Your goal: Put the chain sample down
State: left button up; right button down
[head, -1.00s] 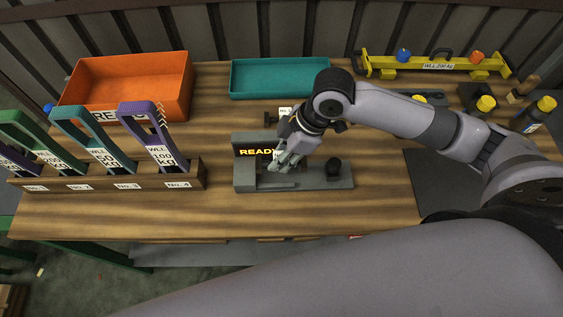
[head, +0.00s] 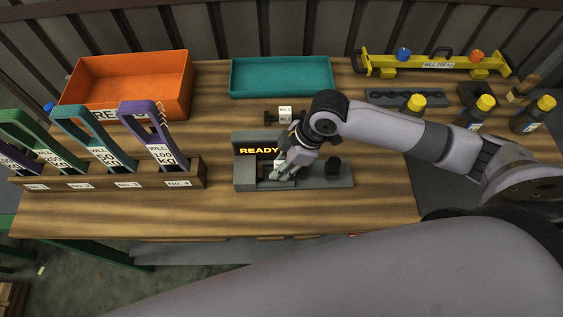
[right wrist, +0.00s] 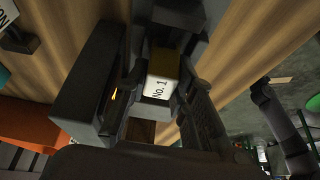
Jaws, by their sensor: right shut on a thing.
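The chain sample (right wrist: 162,74) shows in the right wrist view as a small block with a brassy top and a white label reading "No. 1". My right gripper (head: 281,173) is shut on it, one finger on each side of the label. My left gripper is not in view.
A tagged "No. 2" piece (head: 285,114) lies behind the fixture. An orange bin (head: 135,82) and teal tray (head: 281,88) stand at the back. A wooden rack (head: 110,185) of labelled slings is at left. Yellow-capped bottles (head: 484,104) stand at right. The table front is clear.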

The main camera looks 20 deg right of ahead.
jog(key=c, duration=1.7)
grip_release()
jog(key=shift+s, duration=0.1)
jog(key=shift+o, duration=0.2)
jog(key=shift+r, duration=0.35)
jog(key=v, duration=1.2)
jog(key=shift+r+b, duration=0.3)
jog(key=shift+b, duration=0.05)
jog(key=shift+a+f, duration=0.1)
